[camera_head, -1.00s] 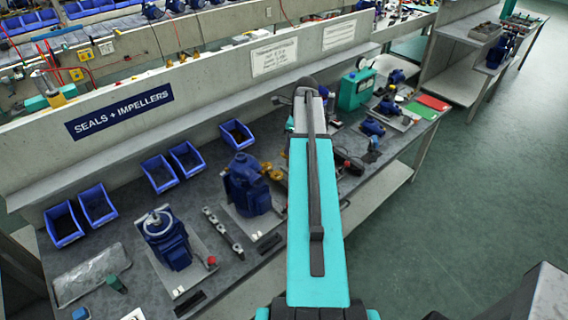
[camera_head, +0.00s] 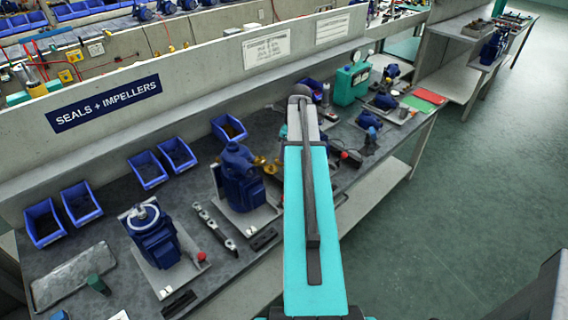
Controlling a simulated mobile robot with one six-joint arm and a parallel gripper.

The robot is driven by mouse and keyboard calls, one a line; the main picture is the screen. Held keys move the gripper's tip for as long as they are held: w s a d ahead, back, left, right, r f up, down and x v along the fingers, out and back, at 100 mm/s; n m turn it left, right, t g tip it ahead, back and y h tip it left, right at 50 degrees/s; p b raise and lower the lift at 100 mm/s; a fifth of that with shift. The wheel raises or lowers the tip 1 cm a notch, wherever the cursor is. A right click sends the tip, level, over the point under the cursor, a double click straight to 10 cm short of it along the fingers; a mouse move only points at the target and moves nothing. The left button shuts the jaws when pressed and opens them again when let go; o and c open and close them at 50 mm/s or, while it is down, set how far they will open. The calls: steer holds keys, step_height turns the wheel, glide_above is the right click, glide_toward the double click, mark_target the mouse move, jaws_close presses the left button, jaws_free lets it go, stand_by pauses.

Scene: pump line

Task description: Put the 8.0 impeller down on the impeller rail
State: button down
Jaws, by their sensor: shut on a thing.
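My arm (camera_head: 305,225) reaches away over the workbench, and its links hide my gripper and whatever it holds. I cannot make out the 8.0 impeller. Small bronze-coloured parts (camera_head: 263,164) show just left of my arm, beside a blue pump (camera_head: 239,175); I cannot tell whether they are impellers or what they rest on. A narrow grey bar with dark spots (camera_head: 213,226) lies on the bench between two blue pumps. I cannot tell whether it is the impeller rail.
The grey bench (camera_head: 190,208) carries another blue pump (camera_head: 150,232) and blue bins (camera_head: 148,169) along the back wall. The wall bears a "SEALS + IMPELLERS" sign (camera_head: 104,103). A teal box (camera_head: 351,84) stands farther right. The green floor (camera_head: 460,200) is clear at right.

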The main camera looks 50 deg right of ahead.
steer(key=shift+f+b, duration=0.45)
steer(key=shift+f, duration=0.4)
steer(key=shift+f+b, duration=2.15)
steer(key=shift+f, duration=1.6)
steer(key=shift+f+p, duration=0.15)
steer(key=shift+p, duration=0.15)
steer(key=c, duration=1.6)
jaws_free()
